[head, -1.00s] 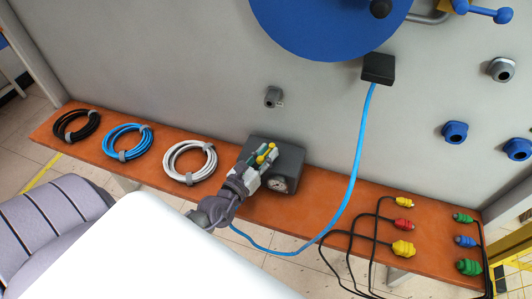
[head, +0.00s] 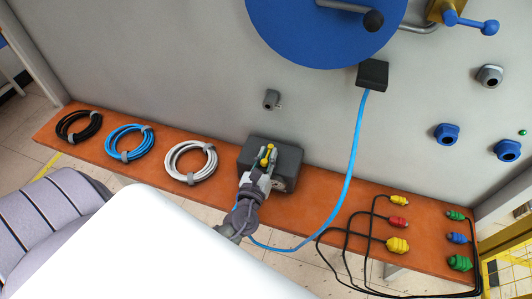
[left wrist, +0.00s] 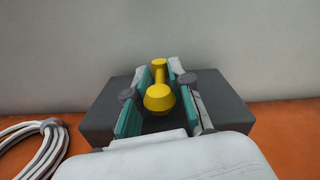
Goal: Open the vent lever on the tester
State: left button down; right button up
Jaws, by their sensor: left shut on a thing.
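The tester is a dark grey box (head: 291,156) on the orange shelf, and it also fills the middle of the left wrist view (left wrist: 95,122). Its yellow vent lever (head: 268,152) shows on top, and in the left wrist view the lever (left wrist: 160,92) stands between the two teal finger pads. My left gripper (head: 264,160) is over the tester, shut on the lever; it also shows in the left wrist view (left wrist: 158,98). The gripper hides most of the gauge on the tester's front. My right gripper is not in view.
Black (head: 78,126), blue (head: 129,142) and white (head: 191,162) hose coils lie left of the tester on the shelf (head: 335,187). A blue hose (head: 357,140) hangs from a black wall box (head: 373,74) right of the tester. Yellow, red, green and blue connectors with black cables lie at right.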

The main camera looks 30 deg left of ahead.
pick_arm(q)
jog(key=shift+r, duration=0.1)
jog(key=c, duration=1.3)
grip_release()
jog(key=shift+w, duration=0.1)
jog(key=shift+c, duration=0.2)
jog(key=shift+o, duration=0.5)
jog(key=shift+s, duration=0.2)
jog(key=v, duration=1.1)
jog(key=shift+s, duration=0.25)
jog(key=shift+d, duration=0.1)
